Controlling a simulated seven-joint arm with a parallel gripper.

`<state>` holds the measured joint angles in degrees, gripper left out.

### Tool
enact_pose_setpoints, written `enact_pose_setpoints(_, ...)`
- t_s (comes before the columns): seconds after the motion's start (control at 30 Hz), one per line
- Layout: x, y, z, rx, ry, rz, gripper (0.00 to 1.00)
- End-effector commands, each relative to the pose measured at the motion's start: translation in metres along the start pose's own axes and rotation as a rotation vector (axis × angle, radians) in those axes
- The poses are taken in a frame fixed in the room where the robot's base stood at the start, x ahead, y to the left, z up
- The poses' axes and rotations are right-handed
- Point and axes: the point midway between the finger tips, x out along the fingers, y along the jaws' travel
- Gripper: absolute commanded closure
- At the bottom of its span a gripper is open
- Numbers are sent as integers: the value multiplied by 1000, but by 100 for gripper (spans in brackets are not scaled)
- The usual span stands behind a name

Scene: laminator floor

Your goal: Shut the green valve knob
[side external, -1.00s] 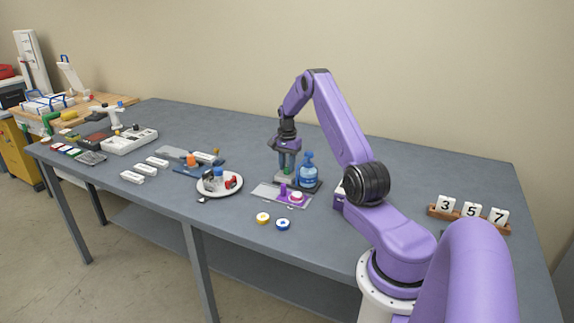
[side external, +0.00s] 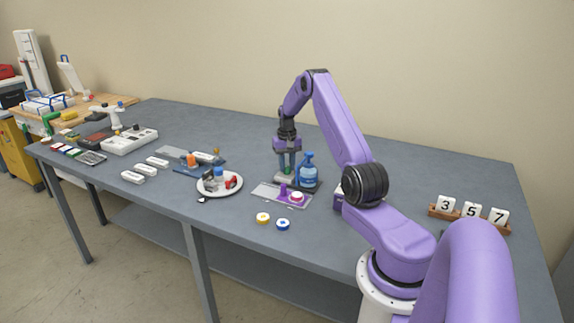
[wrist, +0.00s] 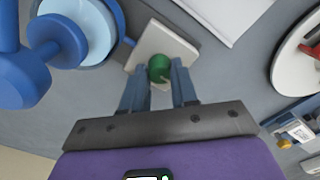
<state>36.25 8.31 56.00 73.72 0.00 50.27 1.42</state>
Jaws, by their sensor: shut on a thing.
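The green valve knob (wrist: 159,68) is a small round knob on a pale square base plate (wrist: 150,42) in the wrist view. My gripper (wrist: 159,72) points down at it, with one blue-grey finger on each side, and is shut on the knob.
A grey plate (side external: 266,193) with purple parts lies in front. A white round plate (side external: 205,190) with small items is at left. Number blocks (side external: 470,210) stand far right. The bench's back right is clear.

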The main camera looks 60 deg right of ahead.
Motion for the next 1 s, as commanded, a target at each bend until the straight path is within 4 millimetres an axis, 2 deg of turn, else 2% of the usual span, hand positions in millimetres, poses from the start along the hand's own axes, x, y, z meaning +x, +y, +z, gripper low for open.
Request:
enact_pose_setpoints(0.57, -1, 0, 0, -35, -1, 0, 100)
enact_pose_setpoints(0.6, -1, 0, 0, -35, -1, 0, 65)
enact_pose_setpoints(0.67, -1, 0, 0, -35, -1, 0, 46)
enact_pose_setpoints(1.0, -2, 0, 0, -33, 0, 0, 46)
